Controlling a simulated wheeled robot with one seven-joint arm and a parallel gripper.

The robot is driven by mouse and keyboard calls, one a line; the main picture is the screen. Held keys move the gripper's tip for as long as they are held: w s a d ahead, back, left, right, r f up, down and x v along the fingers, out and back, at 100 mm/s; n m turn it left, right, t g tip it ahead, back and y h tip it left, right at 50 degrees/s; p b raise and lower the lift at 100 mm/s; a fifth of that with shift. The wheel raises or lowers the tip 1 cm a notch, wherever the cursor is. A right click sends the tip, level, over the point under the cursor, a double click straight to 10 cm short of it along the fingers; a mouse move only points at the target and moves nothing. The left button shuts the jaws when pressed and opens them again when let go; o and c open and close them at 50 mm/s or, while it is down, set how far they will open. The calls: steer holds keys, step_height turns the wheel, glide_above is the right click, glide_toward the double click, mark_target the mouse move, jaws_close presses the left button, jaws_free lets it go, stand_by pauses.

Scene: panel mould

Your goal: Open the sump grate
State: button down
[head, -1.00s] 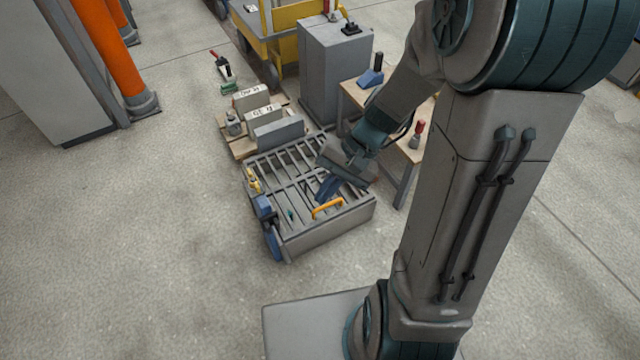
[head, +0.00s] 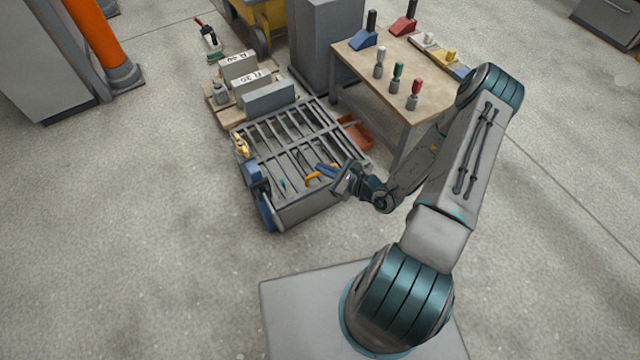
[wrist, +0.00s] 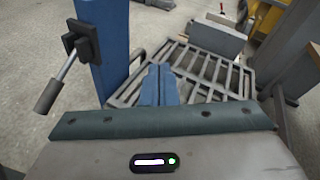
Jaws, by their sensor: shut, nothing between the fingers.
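The sump grate (head: 290,135), grey bars in a box-like frame, lies flat on top of the sump in the head view. It also shows beyond my fingers in the wrist view (wrist: 215,72). An orange handle (head: 312,180) stands on its front part. My gripper (head: 325,170) is at the right front of the grate, its blue fingers shut and empty, close to the handle. I cannot tell whether they touch it. The shut fingers show in the wrist view (wrist: 158,84), where the handle is not visible. A blue fitting (head: 254,178) is on the sump's left side.
A workbench (head: 400,85) with several small tools stands behind right. An orange-red bin (head: 355,132) sits between bench and sump. Grey blocks (head: 268,97) lie behind the grate. A blue post with a lever (wrist: 98,45) fills the wrist view's left. Floor at front left is clear.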

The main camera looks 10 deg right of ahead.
step_height(320, 180, down, 13)
steer(key=s+d+m+t+h+b, duration=0.1)
steer(key=s+d+m+h+b, duration=0.15)
steer(key=m+h, duration=0.4)
steer(key=shift+m+y, duration=0.25)
steer(key=shift+m, duration=0.1)
steer(key=b+x, duration=0.1)
steer(key=x, duration=0.2)
steer(key=b+x, duration=0.1)
steer(key=x, duration=0.2)
steer(key=b+x, duration=0.1)
steer(key=x, duration=0.3)
steer(key=shift+w+d, duration=0.25)
steer(key=shift+d, duration=0.05)
steer(key=shift+r, duration=0.15)
